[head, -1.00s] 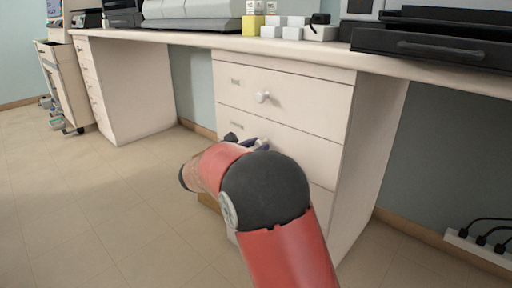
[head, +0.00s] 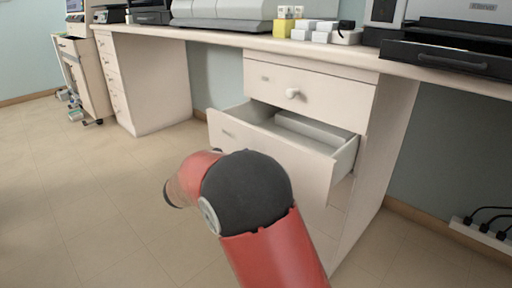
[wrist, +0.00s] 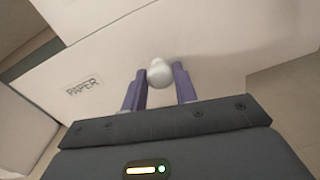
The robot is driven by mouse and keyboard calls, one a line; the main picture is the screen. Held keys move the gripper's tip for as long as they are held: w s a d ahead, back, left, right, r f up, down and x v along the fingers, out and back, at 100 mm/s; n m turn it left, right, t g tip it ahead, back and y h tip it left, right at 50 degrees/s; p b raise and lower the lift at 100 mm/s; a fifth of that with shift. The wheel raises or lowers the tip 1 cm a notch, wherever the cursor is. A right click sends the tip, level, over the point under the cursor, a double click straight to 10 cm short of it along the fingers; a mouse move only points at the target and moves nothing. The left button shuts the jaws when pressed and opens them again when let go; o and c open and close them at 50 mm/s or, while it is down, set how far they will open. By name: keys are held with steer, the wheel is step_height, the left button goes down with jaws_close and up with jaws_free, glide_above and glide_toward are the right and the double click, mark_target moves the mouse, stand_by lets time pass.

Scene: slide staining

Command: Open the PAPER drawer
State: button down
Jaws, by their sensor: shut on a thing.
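The PAPER drawer (head: 275,150) is pulled well out of the cabinet under the bench, below a shut top drawer. A pale stack or box (head: 312,130) lies inside it. In the wrist view its front (wrist: 105,60) bears the label PAPER (wrist: 82,87), left of a round white knob (wrist: 159,72). My gripper (wrist: 160,84) is shut on the knob, with one purple finger on each side. In the head view my red and black arm hides the gripper and the knob.
The shut top drawer (head: 310,95) has its own white knob (head: 293,93). The benchtop (head: 225,40) above carries small boxes and machines. Open floor (head: 80,190) lies to the left. A power strip (head: 482,233) with cables is at the lower right.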

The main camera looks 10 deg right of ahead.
steer(key=p+v, duration=0.3)
steer(key=v, duration=1)
steer(key=shift+s, duration=0.45)
steer(key=shift+f, duration=0.1)
steer(key=c, duration=1.1)
jaws_free()
steer(key=v, duration=0.7)
steer(key=shift+s+a, duration=0.2)
steer(key=shift+a, duration=0.15)
